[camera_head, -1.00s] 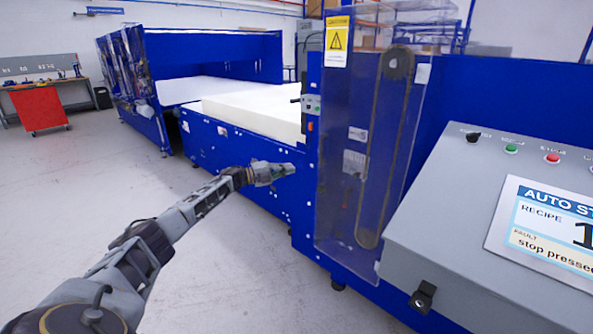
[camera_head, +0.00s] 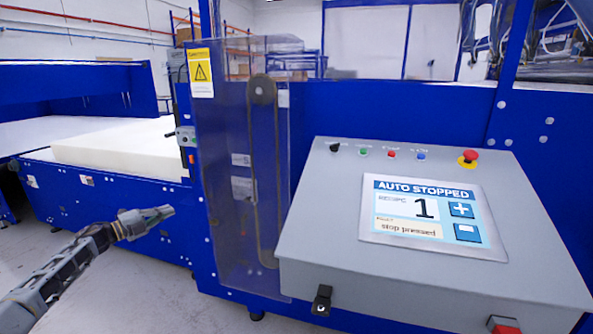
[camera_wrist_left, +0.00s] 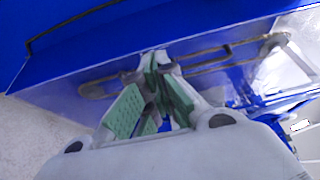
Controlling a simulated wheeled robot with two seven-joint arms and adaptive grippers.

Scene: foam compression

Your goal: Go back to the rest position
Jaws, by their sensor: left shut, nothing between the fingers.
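My left gripper (camera_head: 148,219) comes in from the left on my grey arm in the head view. It is shut and empty, in the air in front of the blue machine. In the left wrist view its green-padded fingers (camera_wrist_left: 152,95) come together, with the machine's blue frame and belt cover beyond them. My right gripper is in neither view.
A grey control panel (camera_head: 330,230) stands close on the right. Its screen (camera_head: 420,208) reads "AUTO STOPPED", recipe 1, "stop pressed". A red emergency button (camera_head: 467,157) sits on top. A clear belt guard (camera_head: 222,150) stands left of it. A white foam block (camera_head: 115,150) lies on the machine bed.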

